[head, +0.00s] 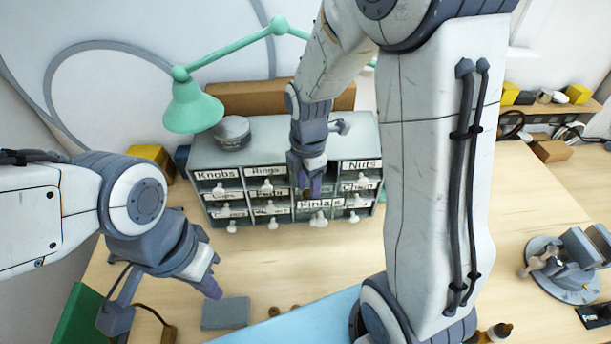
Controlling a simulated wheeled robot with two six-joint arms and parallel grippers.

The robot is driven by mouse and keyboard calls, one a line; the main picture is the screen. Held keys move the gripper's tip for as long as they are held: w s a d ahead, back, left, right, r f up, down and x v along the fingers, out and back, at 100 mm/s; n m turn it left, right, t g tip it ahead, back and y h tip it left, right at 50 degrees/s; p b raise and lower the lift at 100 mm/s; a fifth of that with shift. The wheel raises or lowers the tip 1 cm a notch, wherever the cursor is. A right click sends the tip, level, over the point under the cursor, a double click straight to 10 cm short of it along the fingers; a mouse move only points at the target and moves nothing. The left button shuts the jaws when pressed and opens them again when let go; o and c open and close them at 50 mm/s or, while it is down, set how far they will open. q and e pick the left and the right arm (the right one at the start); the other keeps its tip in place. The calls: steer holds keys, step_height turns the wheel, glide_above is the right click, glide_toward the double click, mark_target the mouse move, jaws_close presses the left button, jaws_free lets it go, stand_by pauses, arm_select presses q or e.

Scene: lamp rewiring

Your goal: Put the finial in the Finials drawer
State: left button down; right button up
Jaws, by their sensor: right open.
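The Finials drawer (320,204) is in the grey drawer cabinet (265,135), below its middle and right of centre, with a white knob. Its label looks larger than those beside it, but I cannot tell whether the drawer is pulled out. My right gripper (309,188) is open and points down just in front of the cabinet, above the Finials label. I cannot make out a finial there; the gripper and wrist hide part of the drawer fronts. My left gripper (212,288) hangs over the table at the lower left, seen side-on, so its opening does not show.
A green lamp (194,108) stands over the cabinet, with a round grey tin (232,130) on top. A grey block (225,313), small brown pieces (274,311) and a blue mat (318,318) lie in front. A vise (566,262) is at the right.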

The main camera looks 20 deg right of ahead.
mark_target(307, 193)
step_height(307, 193, up, 12)
steer(key=b, duration=0.1)
steer(key=s+a+f+m, duration=0.2)
steer(key=s+a+m, duration=0.4)
steer(key=s, duration=0.3)
steer(key=s+a+f+m+y, duration=0.1)
steer(key=s+a+f+m, duration=0.2)
steer(key=s+a+m, duration=0.3)
steer(key=s+a, duration=0.1)
steer(key=s, duration=0.2)
steer(key=shift+f, duration=0.35)
steer(key=shift+s, duration=0.1)
